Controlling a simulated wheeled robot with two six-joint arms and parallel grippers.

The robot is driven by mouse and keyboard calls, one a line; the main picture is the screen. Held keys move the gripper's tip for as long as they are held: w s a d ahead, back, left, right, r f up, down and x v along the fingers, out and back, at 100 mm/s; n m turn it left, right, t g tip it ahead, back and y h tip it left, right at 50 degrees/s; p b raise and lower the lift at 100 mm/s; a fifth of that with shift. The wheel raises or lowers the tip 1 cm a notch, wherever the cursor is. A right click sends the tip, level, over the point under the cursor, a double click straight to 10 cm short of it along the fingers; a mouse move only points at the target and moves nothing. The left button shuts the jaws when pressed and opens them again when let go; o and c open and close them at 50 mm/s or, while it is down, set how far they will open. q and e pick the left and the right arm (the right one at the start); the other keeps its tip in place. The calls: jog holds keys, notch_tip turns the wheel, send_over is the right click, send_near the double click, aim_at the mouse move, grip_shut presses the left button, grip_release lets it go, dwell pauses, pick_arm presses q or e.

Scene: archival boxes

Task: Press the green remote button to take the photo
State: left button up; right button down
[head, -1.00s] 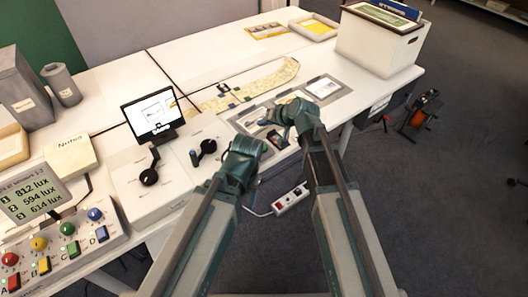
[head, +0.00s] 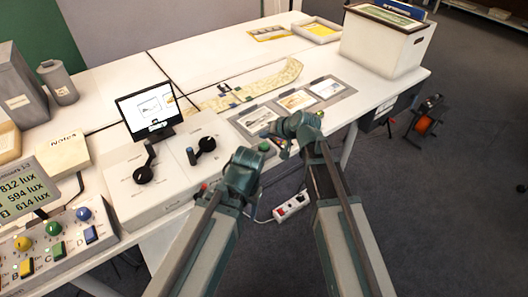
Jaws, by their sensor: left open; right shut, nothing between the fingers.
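A small round green spot (head: 264,146), which looks like the remote's green button, shows at the table's front edge just above my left gripper. The rest of the remote is mostly hidden behind my grippers. My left gripper (head: 256,158) is open, just below and left of the green spot. My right gripper (head: 279,141) is shut and empty, just right of the green spot. I cannot tell whether either gripper touches the remote.
Three pictures in a grey mount (head: 343,98) lie behind my grippers. A monitor (head: 148,112) and two black levers stand to the left. A control panel (head: 60,240) with coloured knobs and a lux display (head: 22,190) are far left. A white box (head: 385,45) stands back right.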

aim_at(266, 147)
pick_arm(q)
jog(key=shift+f+b, duration=0.4)
jog(key=shift+f, duration=0.45)
pick_arm(e)
jog(key=shift+f, duration=0.85)
pick_arm(q)
jog(key=shift+f, duration=0.1)
pick_arm(e)
jog(key=shift+f, duration=0.15)
pick_arm(q)
jog(key=shift+f+b, duration=0.3)
jog(key=shift+b, duration=0.1)
pick_arm(e)
jog(key=shift+f, duration=0.25)
pick_arm(q)
jog(key=shift+f+b, duration=0.5)
jog(key=shift+b, duration=0.05)
pick_arm(e)
jog(key=shift+f, duration=0.55)
pick_arm(q)
jog(key=shift+r, duration=0.15)
pick_arm(e)
jog(key=shift+r, duration=0.15)
pick_arm(q)
jog(key=shift+r+p, duration=0.8)
jog(key=shift+p, duration=0.2)
pick_arm(e)
jog(key=shift+r, duration=0.8)
